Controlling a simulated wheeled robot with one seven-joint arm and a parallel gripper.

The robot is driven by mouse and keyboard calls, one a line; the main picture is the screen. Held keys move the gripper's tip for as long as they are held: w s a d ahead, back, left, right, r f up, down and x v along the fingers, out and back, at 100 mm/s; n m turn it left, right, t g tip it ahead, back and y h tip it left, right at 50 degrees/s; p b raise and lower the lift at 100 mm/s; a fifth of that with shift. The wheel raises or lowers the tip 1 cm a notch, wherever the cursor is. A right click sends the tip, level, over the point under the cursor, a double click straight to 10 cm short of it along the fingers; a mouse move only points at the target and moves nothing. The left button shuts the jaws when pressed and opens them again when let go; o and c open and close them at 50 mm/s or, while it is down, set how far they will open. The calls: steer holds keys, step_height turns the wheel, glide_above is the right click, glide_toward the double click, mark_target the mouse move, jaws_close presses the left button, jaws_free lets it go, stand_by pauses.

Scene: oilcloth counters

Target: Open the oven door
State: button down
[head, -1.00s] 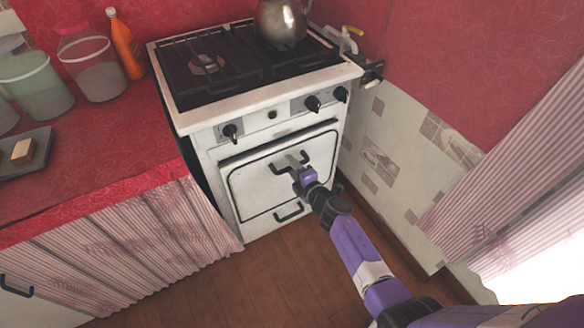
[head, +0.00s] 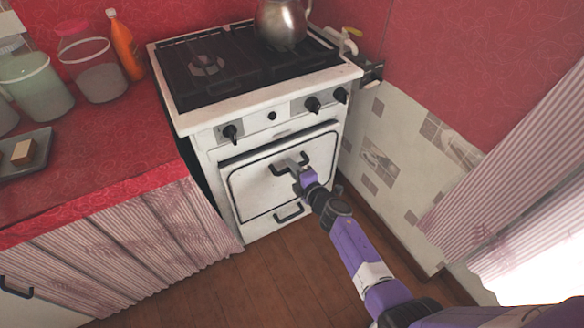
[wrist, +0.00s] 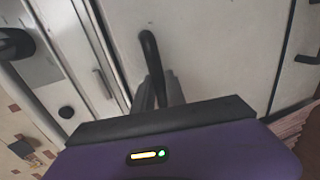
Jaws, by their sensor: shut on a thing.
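The white oven door (head: 262,190) is on the front of the white stove, below the knob panel. A dark line runs along its top edge; I cannot tell surely whether it stands slightly ajar. Its dark bar handle (head: 278,169) is near the top of the door. My gripper (head: 298,163) is at this handle, reaching in from the lower right. In the wrist view the black handle (wrist: 149,48) runs in between my fingers (wrist: 153,88), which are shut on it. My fingers hide part of the handle.
A second dark handle (head: 289,212) is on the lower drawer. Black knobs (head: 312,104) line the panel above. A metal kettle (head: 281,24) stands on the stove top. A red counter (head: 100,160) is at left, a tiled wall (head: 385,150) at right. The wooden floor (head: 265,280) in front is clear.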

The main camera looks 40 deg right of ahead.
steer(key=shift+s+f, duration=0.1)
stand_by(0.7)
steer(key=s+a+f+t+b, duration=0.1)
steer(key=s+a+f+b, duration=0.1)
steer(key=s+f+b, duration=0.4)
steer(key=s+a+f+t+h+b, duration=0.1)
steer(key=s+a+f+t+b, duration=0.1)
steer(key=s+f+b, duration=0.4)
steer(key=shift+d+f+b+v, duration=0.25)
steer(key=shift+b+v, duration=2.35)
steer(key=shift+b, duration=3.1)
steer(key=shift+s, duration=0.1)
steer(key=c, duration=1.4)
jaws_free()
steer(key=shift+r, duration=0.1)
